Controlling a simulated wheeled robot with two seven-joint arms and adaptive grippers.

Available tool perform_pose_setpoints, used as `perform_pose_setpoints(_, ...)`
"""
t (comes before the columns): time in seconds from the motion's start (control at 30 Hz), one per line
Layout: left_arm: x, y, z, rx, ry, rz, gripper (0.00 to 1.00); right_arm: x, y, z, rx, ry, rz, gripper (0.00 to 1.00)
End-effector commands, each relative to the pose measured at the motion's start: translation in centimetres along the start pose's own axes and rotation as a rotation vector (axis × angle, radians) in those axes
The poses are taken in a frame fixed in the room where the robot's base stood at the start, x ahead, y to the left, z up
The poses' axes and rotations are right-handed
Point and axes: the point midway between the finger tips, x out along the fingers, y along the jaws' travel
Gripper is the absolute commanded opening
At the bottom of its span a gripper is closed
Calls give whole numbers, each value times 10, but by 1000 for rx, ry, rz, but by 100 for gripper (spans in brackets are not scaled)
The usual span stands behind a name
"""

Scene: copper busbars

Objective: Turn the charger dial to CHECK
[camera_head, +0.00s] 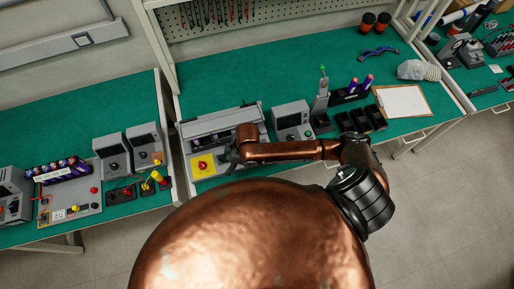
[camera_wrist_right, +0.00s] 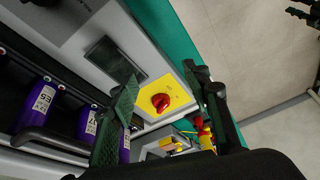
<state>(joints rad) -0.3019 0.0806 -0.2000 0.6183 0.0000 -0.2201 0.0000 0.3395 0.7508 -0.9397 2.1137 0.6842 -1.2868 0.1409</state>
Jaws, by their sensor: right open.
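The charger (camera_head: 222,122) is a grey unit at the front edge of the green bench. Its red dial (camera_head: 202,166) sits on a yellow square plate at its left front corner. In the right wrist view the red dial (camera_wrist_right: 161,102) shows on the yellow plate (camera_wrist_right: 177,84), beside a dark display (camera_wrist_right: 108,60). The marks round the dial are too small to read. My right gripper (camera_wrist_right: 160,80) is open, its fingers on either side of the dial in that view; no contact shows. In the head view my right gripper (camera_head: 229,156) is just right of the dial. My left gripper is not in view.
Purple batteries (camera_wrist_right: 40,103) sit in the charger. A grey instrument (camera_head: 292,120), black bins (camera_head: 361,118) and a clipboard (camera_head: 402,101) stand to the right. Left, across a gap, another bench holds grey instruments (camera_head: 112,156) and a battery tray (camera_head: 62,171).

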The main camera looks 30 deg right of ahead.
Motion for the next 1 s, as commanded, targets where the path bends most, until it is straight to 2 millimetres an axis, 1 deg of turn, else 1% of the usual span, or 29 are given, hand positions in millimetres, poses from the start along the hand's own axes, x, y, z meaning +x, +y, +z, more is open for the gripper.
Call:
perform_pose_setpoints(0.03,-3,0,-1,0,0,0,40,-7,18,10,-35,-57,12,44)
perform_pose_setpoints(0.07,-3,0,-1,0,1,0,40,-10,24,18,-45,-89,10,44)
perform_pose_setpoints(0.2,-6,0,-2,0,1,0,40,-28,61,55,-47,-219,17,44)
perform_pose_setpoints(0.3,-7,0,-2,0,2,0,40,-42,83,77,-25,-283,28,44)
perform_pose_setpoints(0.4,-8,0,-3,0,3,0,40,-53,96,90,-4,-320,35,44)
perform_pose_setpoints(0.47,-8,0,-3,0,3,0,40,-55,100,96,4,-331,37,44)
perform_pose_setpoints(0.57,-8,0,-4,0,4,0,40,-51,102,101,11,-340,36,44)
perform_pose_setpoints(0.9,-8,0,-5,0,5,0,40,-2,103,118,10,-339,36,44)
perform_pose_setpoints(1.0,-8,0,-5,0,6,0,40,8,104,121,10,-339,36,44)
